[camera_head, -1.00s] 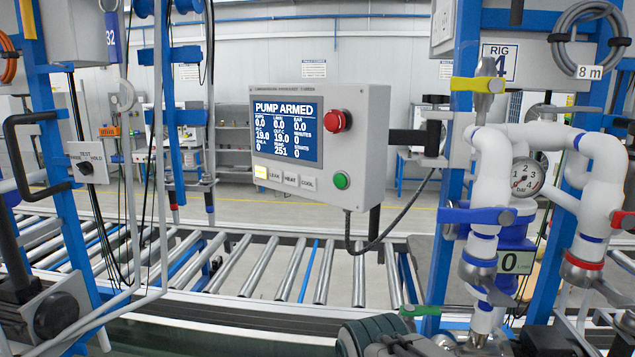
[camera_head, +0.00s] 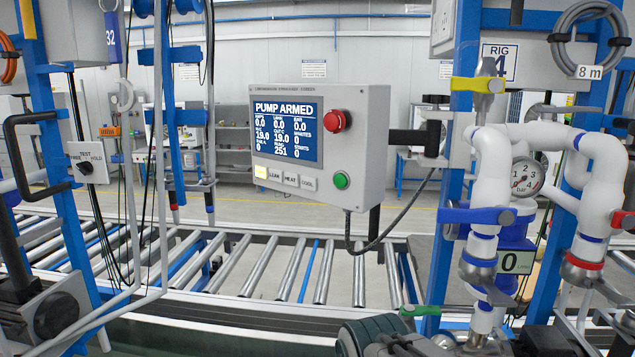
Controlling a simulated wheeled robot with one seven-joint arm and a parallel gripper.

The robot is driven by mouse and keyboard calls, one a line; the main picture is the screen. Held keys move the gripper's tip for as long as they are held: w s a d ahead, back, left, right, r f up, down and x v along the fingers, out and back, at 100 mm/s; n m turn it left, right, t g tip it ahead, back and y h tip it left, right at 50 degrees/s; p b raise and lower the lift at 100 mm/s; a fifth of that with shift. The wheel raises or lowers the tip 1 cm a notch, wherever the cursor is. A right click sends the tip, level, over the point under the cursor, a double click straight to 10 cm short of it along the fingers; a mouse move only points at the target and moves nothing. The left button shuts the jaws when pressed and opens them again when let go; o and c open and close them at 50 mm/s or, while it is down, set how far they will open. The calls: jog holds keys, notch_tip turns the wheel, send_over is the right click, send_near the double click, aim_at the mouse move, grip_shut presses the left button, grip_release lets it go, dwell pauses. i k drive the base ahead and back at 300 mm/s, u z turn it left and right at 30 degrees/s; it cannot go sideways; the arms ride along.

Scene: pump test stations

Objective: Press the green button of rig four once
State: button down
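The green button (camera_head: 341,180) is a small round button low on the right of a grey control box (camera_head: 373,150). The box is mounted by a dark bracket to the blue frame that carries the "RIG 4" sign (camera_head: 497,62). Its screen (camera_head: 287,131) reads "PUMP ARMED". A red mushroom button (camera_head: 337,121) sits above the green one. Below the screen is a row of several small keys (camera_head: 291,179); the leftmost glows yellow. Nothing covers the green button. I do not make out my gripper in the view.
White pipes (camera_head: 492,165) with blue, red and yellow handles and a pressure gauge (camera_head: 527,178) stand right of the box. A roller conveyor (camera_head: 270,270) runs behind and below it. A dark ribbed machine part (camera_head: 372,335) is at bottom centre. A black cable (camera_head: 400,225) hangs beneath the box.

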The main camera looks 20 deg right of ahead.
aim_at(340, 180)
jog(key=k, duration=0.5)
jog(key=u, duration=2.05)
jog(key=i, duration=1.4)
jog(key=z, duration=2.35)
